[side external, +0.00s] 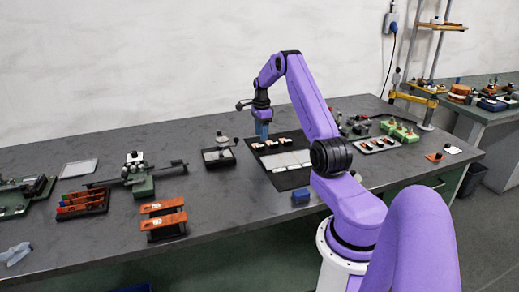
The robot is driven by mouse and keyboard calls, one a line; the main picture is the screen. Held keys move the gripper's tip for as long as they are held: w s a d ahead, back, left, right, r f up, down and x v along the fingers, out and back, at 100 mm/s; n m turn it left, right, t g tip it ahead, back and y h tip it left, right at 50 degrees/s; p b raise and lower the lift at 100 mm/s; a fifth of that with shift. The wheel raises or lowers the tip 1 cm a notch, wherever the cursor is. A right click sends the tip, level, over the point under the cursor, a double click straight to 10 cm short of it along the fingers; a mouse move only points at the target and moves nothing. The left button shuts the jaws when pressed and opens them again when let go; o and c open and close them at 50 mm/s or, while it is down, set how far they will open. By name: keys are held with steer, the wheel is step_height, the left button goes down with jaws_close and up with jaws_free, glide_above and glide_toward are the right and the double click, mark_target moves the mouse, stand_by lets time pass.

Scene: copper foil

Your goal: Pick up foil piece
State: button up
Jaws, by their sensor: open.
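My gripper (262,130) points down above the back left part of a black mat (289,181). It is open, and its blue fingers are close above a row of small pale and orange pieces (272,143) on the mat. These may be the foil pieces, but they are too small to tell for certain. Whether the fingertips touch the mat or a piece cannot be told from this view. I see nothing held between the fingers.
A pale panel (287,160) lies on the mat in front of the pieces. A small blue block (300,196) sits near the table's front edge. A dark tray device (218,155) stands left of the mat. Orange stands (164,217) and green fixtures (400,131) stand farther out.

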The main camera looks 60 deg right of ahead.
mark_target(259, 146)
steer(key=shift+w+f, duration=0.15)
steer(key=shift+f, duration=0.8)
steer(key=shift+w+f, duration=0.2)
steer(key=shift+f, duration=0.7)
steer(key=shift+w+f, duration=0.15)
steer(key=shift+f, duration=0.8)
steer(key=shift+c, duration=0.3)
jaws_close()
